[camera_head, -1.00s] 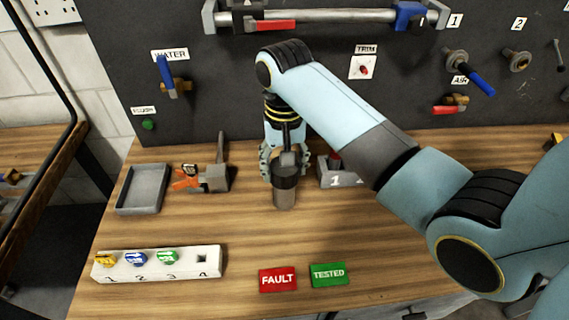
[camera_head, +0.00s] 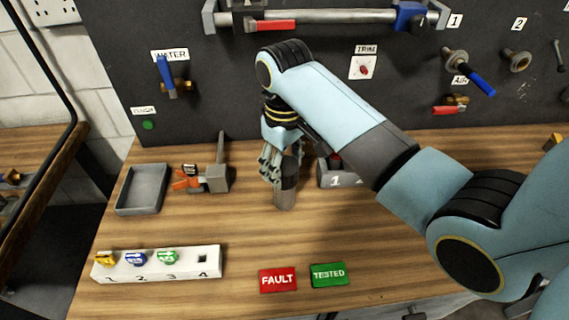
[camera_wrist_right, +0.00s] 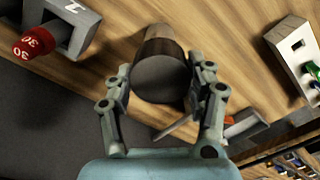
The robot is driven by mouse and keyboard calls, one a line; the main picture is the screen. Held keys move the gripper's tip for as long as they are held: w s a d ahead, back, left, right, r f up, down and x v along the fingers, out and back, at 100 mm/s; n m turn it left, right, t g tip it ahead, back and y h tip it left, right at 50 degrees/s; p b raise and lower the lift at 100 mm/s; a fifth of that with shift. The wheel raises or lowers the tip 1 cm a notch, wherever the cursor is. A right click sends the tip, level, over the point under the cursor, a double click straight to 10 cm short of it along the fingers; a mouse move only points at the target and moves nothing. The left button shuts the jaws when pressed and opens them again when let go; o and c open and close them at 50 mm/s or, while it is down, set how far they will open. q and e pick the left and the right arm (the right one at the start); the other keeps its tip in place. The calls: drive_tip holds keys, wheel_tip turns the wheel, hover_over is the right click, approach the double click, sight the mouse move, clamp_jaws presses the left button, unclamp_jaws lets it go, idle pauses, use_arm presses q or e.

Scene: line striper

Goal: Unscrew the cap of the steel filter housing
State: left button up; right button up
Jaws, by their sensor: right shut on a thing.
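The steel filter housing (camera_head: 285,199) stands upright on the wooden bench, with its dark cap (camera_head: 288,172) on top. In the right wrist view the cap (camera_wrist_right: 160,79) is a round dark disc between the fingers. My right gripper (camera_head: 279,168) is shut on the cap from behind and above, one finger on each side; it also shows in the right wrist view (camera_wrist_right: 160,98). In the head view the gripper hides part of the cap. My left gripper is not in view.
A grey tray (camera_head: 142,190) and a grey clamp (camera_head: 215,179) with an orange handle stand left. A numbered grey block (camera_head: 338,180) is close on the right. A white numbered rack (camera_head: 180,263) and the FAULT (camera_head: 278,280) and TESTED (camera_head: 329,274) plates lie in front.

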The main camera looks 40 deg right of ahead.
sight(284, 166)
drive_tip(key=shift+r, duration=0.2)
drive_tip(key=shift+r, duration=3.35)
drive_tip(key=shift+f, duration=0.1)
